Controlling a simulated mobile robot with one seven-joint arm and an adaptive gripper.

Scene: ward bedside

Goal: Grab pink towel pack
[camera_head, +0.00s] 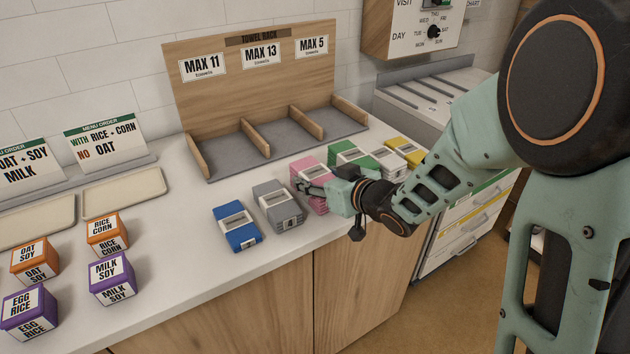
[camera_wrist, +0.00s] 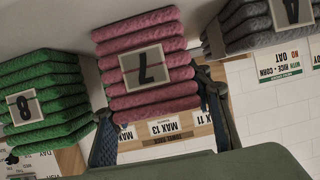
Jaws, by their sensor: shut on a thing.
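The pink towel pack (camera_head: 309,172) stands on the white counter in the row of packs, between the grey pack and the green pack. In the wrist view the pink towel pack (camera_wrist: 147,62) is a stack of folded towels with a band marked 7. My gripper (camera_head: 326,190) reaches it from the right and covers part of its front in the head view. In the wrist view my gripper (camera_wrist: 158,118) has one finger on each side of the pack and is shut on it. I cannot tell whether the pack is lifted off the counter.
A grey pack (camera_head: 278,205) and a blue pack (camera_head: 237,226) stand left of it. Green (camera_head: 350,155), white (camera_head: 388,163) and yellow (camera_head: 405,151) packs stand right. The wooden towel rack (camera_head: 262,92) behind has three empty bays. Labelled boxes (camera_head: 112,278) stand at the left.

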